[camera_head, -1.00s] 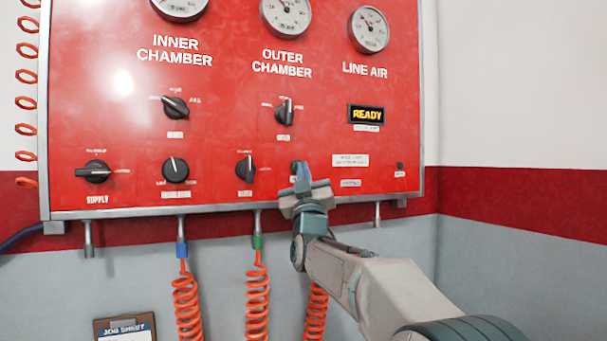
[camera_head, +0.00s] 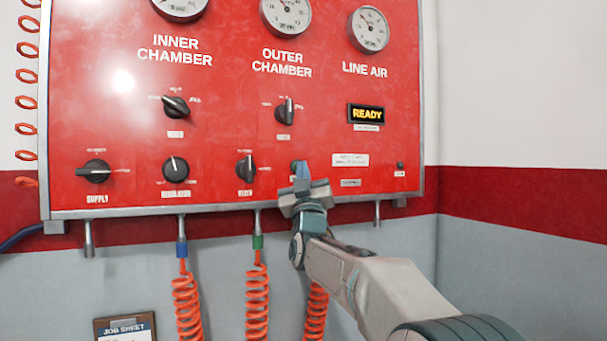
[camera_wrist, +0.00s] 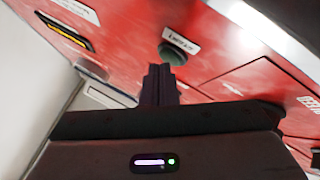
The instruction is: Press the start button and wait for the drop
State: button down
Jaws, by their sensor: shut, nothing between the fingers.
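The red test panel (camera_head: 225,120) fills the upper part of the head view. Its display (camera_head: 367,114) reads READY in yellow letters. My gripper (camera_head: 301,172) is shut and empty at the panel's lower middle, right of the lower row of knobs. A round dark green button (camera_wrist: 173,54) with a white label beside it shows at my fingertips (camera_wrist: 158,70) in the wrist view. The fingers cover part of it. I cannot tell whether they touch it. In the head view the button is mostly hidden behind the fingers.
Black knobs (camera_head: 176,170) sit left of my gripper. A small dark knob (camera_head: 400,166) is at the panel's lower right. Orange coiled hoses (camera_head: 257,305) hang below the panel, one close behind my arm. A job sheet clipboard (camera_head: 124,328) is at lower left.

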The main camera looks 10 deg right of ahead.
jog(key=shift+w, duration=0.2)
jog(key=shift+s+f+b, duration=0.2)
jog(key=shift+s+b, duration=0.05)
jog(key=shift+b, duration=0.35)
jog(key=shift+s+r, duration=0.15)
jog(key=s+d+b, duration=0.1)
jog(key=s+b, duration=0.4)
jog(key=s, duration=0.1)
jog(key=shift+d, duration=0.15)
dwell(0.9)
